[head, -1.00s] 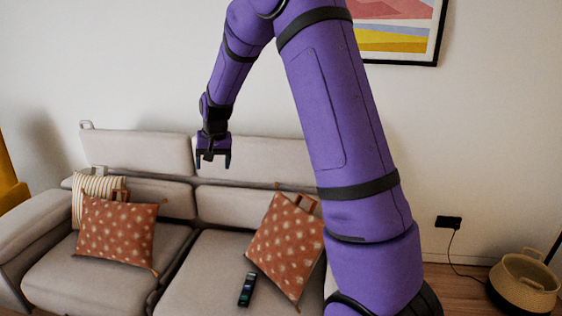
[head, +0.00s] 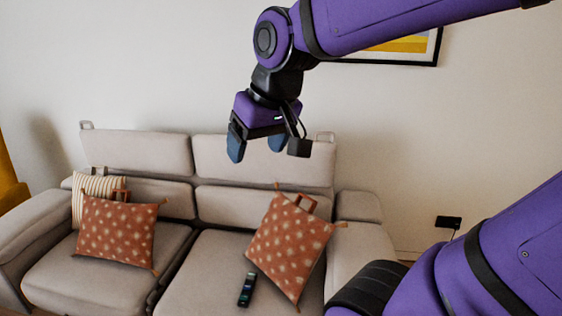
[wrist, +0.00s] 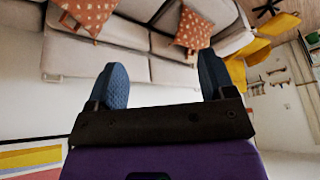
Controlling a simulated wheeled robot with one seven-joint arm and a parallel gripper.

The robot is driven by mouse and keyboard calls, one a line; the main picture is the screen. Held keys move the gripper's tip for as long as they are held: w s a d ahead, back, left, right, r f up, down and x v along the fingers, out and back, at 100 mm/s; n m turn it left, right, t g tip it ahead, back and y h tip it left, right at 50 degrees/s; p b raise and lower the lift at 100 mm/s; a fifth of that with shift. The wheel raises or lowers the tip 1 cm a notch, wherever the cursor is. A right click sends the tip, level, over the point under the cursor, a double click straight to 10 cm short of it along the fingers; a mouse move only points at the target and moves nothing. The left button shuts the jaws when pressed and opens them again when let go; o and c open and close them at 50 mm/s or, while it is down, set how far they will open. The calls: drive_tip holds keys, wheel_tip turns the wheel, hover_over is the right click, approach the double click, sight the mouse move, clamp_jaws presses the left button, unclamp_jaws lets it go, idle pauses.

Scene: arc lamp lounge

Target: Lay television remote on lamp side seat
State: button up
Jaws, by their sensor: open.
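The television remote (head: 246,289), dark and slim with small coloured marks, lies on the right seat cushion (head: 200,272) of the grey sofa, just left of a rust-red dotted pillow (head: 287,246). The left seat cushion (head: 75,275) has no remote on it. I cannot tell from these views which seat is the lamp side. My gripper (head: 257,147) is open and empty, fingers pointing down, high in front of the sofa's right backrest and well above the remote. In the wrist view my gripper (wrist: 161,72) has nothing between its blue fingers; I cannot make out the remote there.
A second dotted pillow (head: 115,230) and a striped pillow (head: 95,185) rest on the sofa's left side. The right armrest (head: 358,206) borders the right seat. A framed picture (head: 395,50) hangs on the wall. Air around my gripper is clear.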

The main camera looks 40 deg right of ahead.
drive_tip(key=s+f, duration=0.1)
drive_tip(key=s, duration=0.5)
drive_tip(key=shift+s+a+n, duration=0.2)
drive_tip(key=shift+s+n, duration=0.05)
drive_tip(key=shift+n, duration=0.15)
idle(0.7)
